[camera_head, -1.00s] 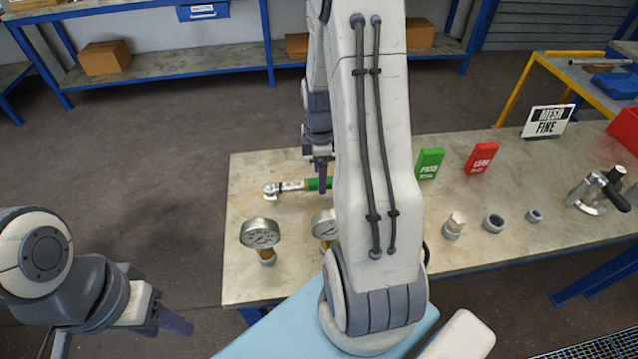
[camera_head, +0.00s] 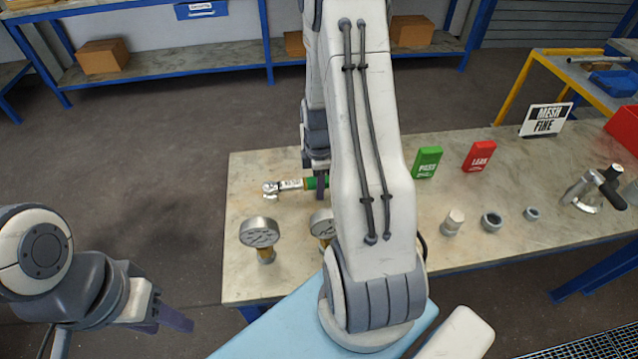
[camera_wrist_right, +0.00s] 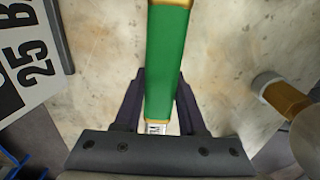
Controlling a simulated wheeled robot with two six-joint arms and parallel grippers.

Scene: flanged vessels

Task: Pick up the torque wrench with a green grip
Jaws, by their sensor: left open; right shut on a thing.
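The torque wrench (camera_head: 290,185) lies along the left part of the table, its metal ratchet head to the left and its green grip to the right. My right arm hides the far end of the grip. My right gripper (camera_head: 319,188) is at the green grip. In the right wrist view the green grip (camera_wrist_right: 167,65) runs between the two dark fingers of my right gripper (camera_wrist_right: 160,105), which are shut on it. I cannot tell whether the wrench is clear of the tabletop. My left gripper (camera_head: 168,318) is open and empty, off the table's left side.
A pressure gauge (camera_head: 259,235) stands in front of the wrench; a second gauge (camera_head: 322,225) is partly behind my arm.

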